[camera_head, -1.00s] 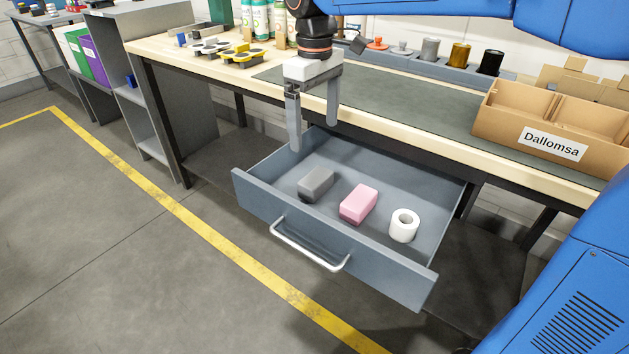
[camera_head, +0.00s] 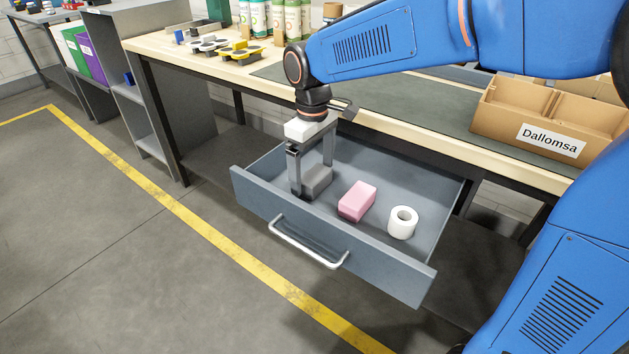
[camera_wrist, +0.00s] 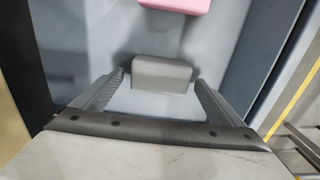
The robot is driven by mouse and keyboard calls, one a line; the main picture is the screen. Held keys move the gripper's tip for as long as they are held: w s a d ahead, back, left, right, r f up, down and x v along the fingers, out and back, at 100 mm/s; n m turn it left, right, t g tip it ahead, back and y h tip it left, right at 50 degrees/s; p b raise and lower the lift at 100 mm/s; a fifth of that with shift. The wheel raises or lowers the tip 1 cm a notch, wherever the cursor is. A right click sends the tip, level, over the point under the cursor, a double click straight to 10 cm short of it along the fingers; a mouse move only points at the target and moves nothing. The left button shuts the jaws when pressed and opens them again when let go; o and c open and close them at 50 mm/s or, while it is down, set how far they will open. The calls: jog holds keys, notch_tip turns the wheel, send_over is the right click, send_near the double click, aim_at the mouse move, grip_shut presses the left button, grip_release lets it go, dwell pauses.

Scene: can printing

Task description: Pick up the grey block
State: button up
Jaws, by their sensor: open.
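The grey block (camera_head: 317,180) lies in the open drawer (camera_head: 420,284), at its left end. My gripper (camera_head: 312,176) is lowered into the drawer, pointing down, with one finger on each side of the block. In the wrist view the grey block (camera_wrist: 161,74) sits between and just beyond the two open fingertips (camera_wrist: 159,80). I see gaps there between the block and the fingers. The fingers hide part of the block in the head view.
A pink block (camera_head: 357,201) and a white roll (camera_head: 403,222) lie to the right in the drawer. The drawer walls surround my gripper. The workbench edge (camera_head: 430,142) is behind it, with a cardboard box (camera_head: 500,125) on top.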

jog(key=shift+f, duration=0.7)
jog(key=shift+c, duration=0.7)
jog(key=c, duration=1)
jog(key=shift+o, duration=0.2)
jog(key=shift+r, duration=0.15)
